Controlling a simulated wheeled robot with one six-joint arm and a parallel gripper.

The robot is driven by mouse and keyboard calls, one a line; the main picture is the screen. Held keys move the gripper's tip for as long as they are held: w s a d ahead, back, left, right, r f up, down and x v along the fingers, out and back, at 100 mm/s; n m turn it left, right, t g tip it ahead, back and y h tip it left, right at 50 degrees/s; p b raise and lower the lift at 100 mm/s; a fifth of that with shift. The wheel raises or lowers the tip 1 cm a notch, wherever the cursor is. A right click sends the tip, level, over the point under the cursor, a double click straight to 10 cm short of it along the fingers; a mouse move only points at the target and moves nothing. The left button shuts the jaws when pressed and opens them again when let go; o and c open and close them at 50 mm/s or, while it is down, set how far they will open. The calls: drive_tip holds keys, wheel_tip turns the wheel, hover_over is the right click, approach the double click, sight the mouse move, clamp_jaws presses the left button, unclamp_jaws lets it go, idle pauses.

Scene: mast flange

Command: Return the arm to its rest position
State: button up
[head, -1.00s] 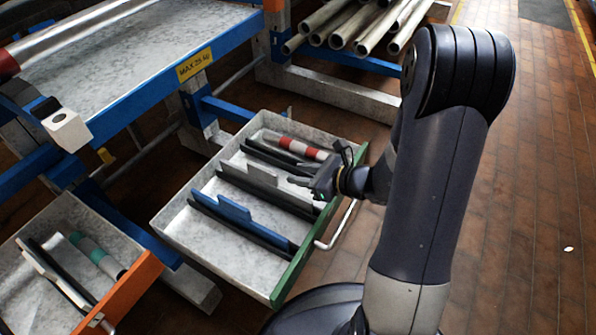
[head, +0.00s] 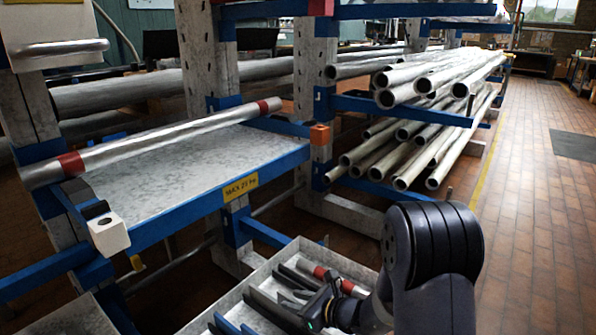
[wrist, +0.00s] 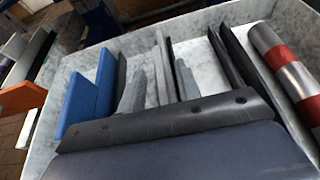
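My gripper (head: 312,303) is low at the bottom of the head view, over the open grey drawer (head: 262,277). In the wrist view its two grey fingers (wrist: 160,82) stand apart with a gap between them. Light grey and dark dividers of the drawer show between and beyond the fingers. No object is seen held. My dark arm covers the drawer's right part in the head view.
A red-banded grey cylinder (head: 340,280) lies in the drawer, right of the fingers in the wrist view (wrist: 284,62). Blue divider plates (wrist: 88,95) stand left. A long red-banded tube (head: 165,139) lies above the shelf (head: 190,180).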

drive_tip(key=shift+r+p, duration=0.9)
drive_tip(key=shift+r, duration=0.25)
